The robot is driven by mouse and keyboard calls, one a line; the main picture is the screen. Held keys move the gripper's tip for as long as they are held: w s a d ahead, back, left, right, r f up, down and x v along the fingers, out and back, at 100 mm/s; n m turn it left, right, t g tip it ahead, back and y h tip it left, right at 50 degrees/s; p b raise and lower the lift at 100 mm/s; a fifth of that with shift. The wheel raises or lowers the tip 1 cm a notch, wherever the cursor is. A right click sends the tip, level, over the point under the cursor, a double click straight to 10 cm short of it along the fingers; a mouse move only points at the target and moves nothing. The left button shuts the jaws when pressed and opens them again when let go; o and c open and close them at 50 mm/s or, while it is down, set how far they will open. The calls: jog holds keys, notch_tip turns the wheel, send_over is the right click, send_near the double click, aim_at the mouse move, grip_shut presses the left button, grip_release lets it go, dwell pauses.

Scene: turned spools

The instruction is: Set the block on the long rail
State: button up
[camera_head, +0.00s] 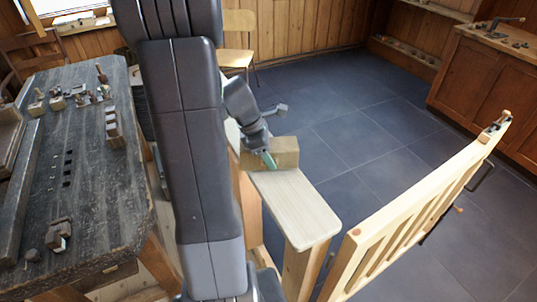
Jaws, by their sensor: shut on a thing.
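A light wooden block (287,153) is at the far part of a pale narrow board (300,207), which stands on wooden posts. My gripper (268,160) reaches down at the block's left side and is shut on it; a greenish fingertip shows against its near face. I cannot tell whether the block rests on the board or is held just above it. A long pale rail (432,184) tops a slatted wooden frame at the right, with a small dark fitting near its far end. My arm hides part of the board's left side.
A dark worn workbench (105,190) with several small wooden pieces stands at the left. A wooden cabinet (490,75) stands at the right, and a chair (238,42) at the back. The dark tiled floor (345,110) between is clear.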

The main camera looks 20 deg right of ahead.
jog(key=shift+f, duration=0.45)
jog(key=shift+f, duration=0.2)
jog(key=o, duration=1.2)
jog(key=shift+r, duration=0.1)
jog(key=v, duration=1.2)
jog(key=shift+r, duration=0.1)
